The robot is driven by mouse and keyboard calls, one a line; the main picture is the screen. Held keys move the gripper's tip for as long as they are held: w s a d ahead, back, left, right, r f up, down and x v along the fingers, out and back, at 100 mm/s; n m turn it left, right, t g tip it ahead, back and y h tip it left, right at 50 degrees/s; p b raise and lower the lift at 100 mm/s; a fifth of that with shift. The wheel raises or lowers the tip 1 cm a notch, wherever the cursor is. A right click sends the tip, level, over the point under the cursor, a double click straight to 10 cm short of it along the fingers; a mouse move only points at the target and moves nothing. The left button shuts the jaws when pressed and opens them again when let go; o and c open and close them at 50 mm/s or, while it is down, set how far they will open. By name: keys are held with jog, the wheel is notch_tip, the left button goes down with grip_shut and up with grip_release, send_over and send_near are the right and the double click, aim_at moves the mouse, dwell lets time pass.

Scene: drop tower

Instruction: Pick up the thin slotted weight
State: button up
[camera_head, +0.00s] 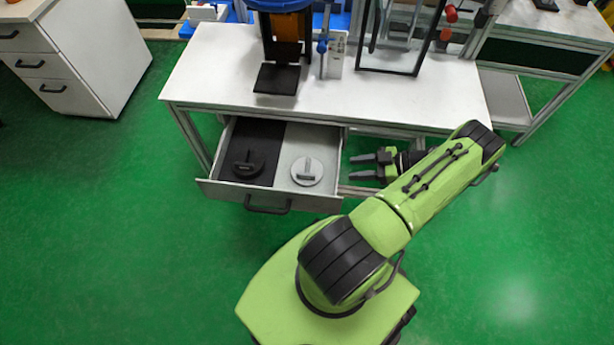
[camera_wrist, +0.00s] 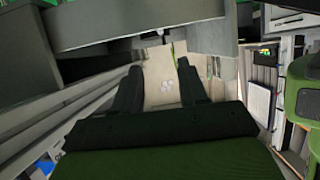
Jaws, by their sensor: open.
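Two round slotted weights lie in the open drawer (camera_head: 270,200) under the table. A dark weight (camera_head: 246,164) lies in the black-lined left half, and a light grey weight (camera_head: 307,171) lies in the pale right half. Each has a short bar-like piece on top. I cannot tell from here which weight is the thin one. My gripper (camera_head: 354,167) is open and empty, just right of the drawer, with its fingers pointing left towards the grey weight. Its fingers also show in the wrist view (camera_wrist: 160,68), with no weight between them.
The white table (camera_head: 210,75) stands over the drawer, with its edge close behind my gripper. A drop tower with a black plate (camera_head: 277,79) and a clear-panelled frame (camera_head: 400,60) stand on it. A white cabinet (camera_head: 75,60) is at left. Green floor is free in front.

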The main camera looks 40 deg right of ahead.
send_near(308, 174)
jog(key=x, duration=0.4)
jog(key=shift+a+r+b, duration=0.1)
jog(key=shift+b, duration=0.3)
jog(key=b+x, duration=0.1)
jog(key=x, duration=0.4)
jog(key=shift+w+a, duration=0.2)
jog(key=shift+w, duration=0.05)
grip_shut()
dwell(0.5)
